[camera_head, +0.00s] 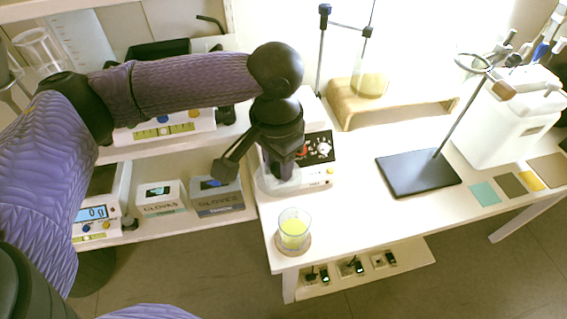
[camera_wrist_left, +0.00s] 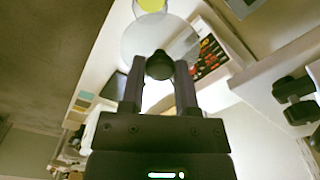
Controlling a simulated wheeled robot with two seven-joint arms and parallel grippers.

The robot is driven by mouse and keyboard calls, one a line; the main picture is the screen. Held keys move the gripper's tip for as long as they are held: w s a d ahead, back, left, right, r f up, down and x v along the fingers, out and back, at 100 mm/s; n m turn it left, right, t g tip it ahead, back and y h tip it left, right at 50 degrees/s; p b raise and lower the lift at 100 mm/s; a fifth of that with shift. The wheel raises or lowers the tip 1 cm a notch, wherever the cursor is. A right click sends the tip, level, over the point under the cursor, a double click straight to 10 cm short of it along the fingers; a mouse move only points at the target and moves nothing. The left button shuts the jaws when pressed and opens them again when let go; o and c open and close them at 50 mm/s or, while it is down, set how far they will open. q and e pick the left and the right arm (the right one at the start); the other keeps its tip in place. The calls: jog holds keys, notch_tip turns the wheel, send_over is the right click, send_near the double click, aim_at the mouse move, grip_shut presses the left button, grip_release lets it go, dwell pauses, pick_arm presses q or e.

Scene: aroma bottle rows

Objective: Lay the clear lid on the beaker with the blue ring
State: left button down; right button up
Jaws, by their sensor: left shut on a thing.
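My left gripper (camera_head: 285,172) points down over the white table and is shut on the dark knob (camera_wrist_left: 159,65) of the clear lid. The clear lid (camera_wrist_left: 137,42) is a round see-through disc; in the head view it shows faintly (camera_head: 266,183) under the gripper, in front of a white device. A beaker (camera_head: 294,230) with yellow-green liquid stands upright on a round tan coaster near the table's front left corner. It is uncovered, and the lid is apart from it. The beaker shows partly at the top of the wrist view (camera_wrist_left: 150,5). I cannot make out a blue ring.
A white device with a dark panel (camera_head: 319,148) stands just behind the lid. A stand with a black base (camera_head: 418,174) is to the right, near coloured squares (camera_head: 485,193). A wooden riser (camera_head: 345,108) holds a flask. Glove boxes (camera_head: 217,195) sit on the left shelf.

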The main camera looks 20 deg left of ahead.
aim_at(295, 174)
pick_arm(q)
jog(key=m, duration=0.1)
jog(key=w+f+m, duration=0.1)
jog(key=m, duration=0.1)
jog(key=d+f+m, duration=0.1)
jog(key=m, duration=0.1)
jog(key=shift+w+p, duration=0.3)
jog(key=shift+p, duration=0.1)
jog(key=f+m, duration=0.1)
jog(key=m, duration=0.1)
jog(key=f+m, duration=0.1)
jog(key=m, duration=0.1)
jog(key=w+d+f+m, duration=0.1)
jog(key=m, duration=0.1)
jog(key=shift+m+p, duration=0.4)
jog(key=shift+s+d+f+m+b, duration=0.15)
jog(key=shift+f+m+b, duration=0.8)
jog(key=shift+f+m, duration=0.95)
jog(key=shift+s+d+f+m+b, duration=0.1)
jog(key=shift+f+m+b, duration=0.85)
jog(key=shift+f+m, duration=1)
jog(key=shift+s+d+f+m+b, duration=0.15)
jog(key=shift+f+m+b, duration=0.95)
jog(key=shift+f, duration=1.4)
jog(key=shift+c, duration=1.4)
grip_release()
jog(key=shift+r, duration=0.1)
